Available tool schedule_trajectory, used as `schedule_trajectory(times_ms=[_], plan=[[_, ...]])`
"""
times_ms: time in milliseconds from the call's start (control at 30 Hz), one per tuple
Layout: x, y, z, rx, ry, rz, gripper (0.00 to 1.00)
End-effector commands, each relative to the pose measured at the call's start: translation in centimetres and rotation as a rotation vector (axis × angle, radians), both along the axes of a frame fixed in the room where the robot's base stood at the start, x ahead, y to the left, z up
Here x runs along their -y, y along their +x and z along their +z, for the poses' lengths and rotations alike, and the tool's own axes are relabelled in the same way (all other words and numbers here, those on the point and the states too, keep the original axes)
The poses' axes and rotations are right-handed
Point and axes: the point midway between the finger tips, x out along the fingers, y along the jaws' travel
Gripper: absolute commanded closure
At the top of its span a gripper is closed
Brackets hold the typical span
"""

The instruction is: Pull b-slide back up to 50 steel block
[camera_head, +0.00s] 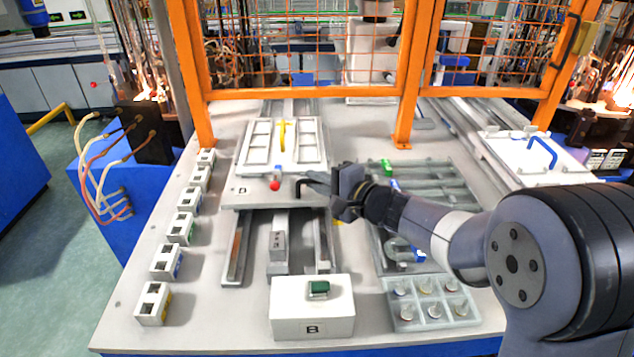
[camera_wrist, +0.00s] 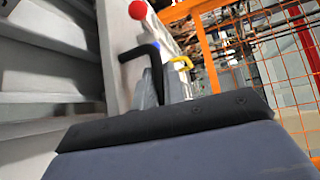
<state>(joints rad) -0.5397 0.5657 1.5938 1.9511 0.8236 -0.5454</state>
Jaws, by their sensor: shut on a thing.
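The b-slide (camera_head: 228,198) is a grey plate on rails left of centre in the head view, with a dark letter on its front and a white framed tray on top. A bent black handle (camera_head: 300,184) rises at its front right; the handle also shows in the wrist view (camera_wrist: 135,52). My gripper (camera_head: 322,183) is at this handle and shut on it; the fingers partly hide the grip. A steel block (camera_head: 279,246) with a small dark marking sits on the middle rail, in front of the slide and apart from it.
A red knob (camera_head: 275,185) stands beside the handle. A white button box (camera_head: 312,310) marked B is at the front. Orange fence posts (camera_head: 407,75) stand behind. Grey fixtures (camera_head: 430,302) lie on the right, and several small socket boxes (camera_head: 166,262) line the left edge.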

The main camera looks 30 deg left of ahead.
Motion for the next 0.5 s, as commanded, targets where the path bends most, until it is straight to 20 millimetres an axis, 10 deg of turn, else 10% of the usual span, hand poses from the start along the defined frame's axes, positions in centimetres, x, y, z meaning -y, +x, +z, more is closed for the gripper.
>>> schedule_trajectory(times_ms=[500], plan=[[3.5,-6.5,-0.3,0.005,0.003,0.001,1.00]])
